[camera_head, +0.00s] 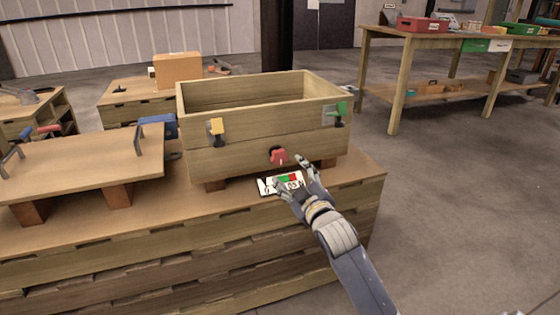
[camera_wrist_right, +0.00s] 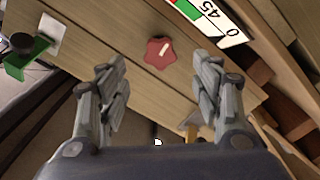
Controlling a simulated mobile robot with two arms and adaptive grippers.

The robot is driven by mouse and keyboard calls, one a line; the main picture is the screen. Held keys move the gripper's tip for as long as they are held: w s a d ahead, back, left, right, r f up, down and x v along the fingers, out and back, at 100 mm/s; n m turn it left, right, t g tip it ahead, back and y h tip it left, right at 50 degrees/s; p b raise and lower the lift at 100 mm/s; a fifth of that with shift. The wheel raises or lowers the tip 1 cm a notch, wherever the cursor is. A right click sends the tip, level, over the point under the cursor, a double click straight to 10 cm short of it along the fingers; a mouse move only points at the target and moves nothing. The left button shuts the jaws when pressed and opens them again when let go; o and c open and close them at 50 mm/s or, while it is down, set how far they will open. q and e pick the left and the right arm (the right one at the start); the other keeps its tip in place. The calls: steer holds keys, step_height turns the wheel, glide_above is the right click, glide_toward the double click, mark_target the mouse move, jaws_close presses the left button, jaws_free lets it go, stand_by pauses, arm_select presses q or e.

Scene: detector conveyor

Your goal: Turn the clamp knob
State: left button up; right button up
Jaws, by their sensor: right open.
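The clamp knob (camera_head: 278,156) is a red star-shaped knob with a pale mark, on the front face of a wooden box (camera_head: 240,158). It also shows in the right wrist view (camera_wrist_right: 160,52), just beyond and between my fingertips. My right gripper (camera_head: 290,172) is open and empty, in front of the box and close to the knob. The right wrist view shows its two fingers (camera_wrist_right: 160,72) apart, with the knob not gripped. A white dial plate (camera_head: 268,186) with a green and red band lies below the knob, partly hidden by my fingers. My left gripper is not in view.
A yellow clip (camera_head: 216,131) and a green clip (camera_head: 338,115) sit on the box front. A shelf table (camera_head: 430,42) stands back right; open floor is at right.

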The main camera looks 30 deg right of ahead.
mark_target(281, 159)
steer(key=b+x, duration=0.2)
steer(key=x, duration=0.6)
steer(key=shift+w+d+f+b, duration=0.1)
steer(key=shift+b, duration=0.3)
steer(key=shift+x, duration=0.9)
steer(key=c, duration=1.1)
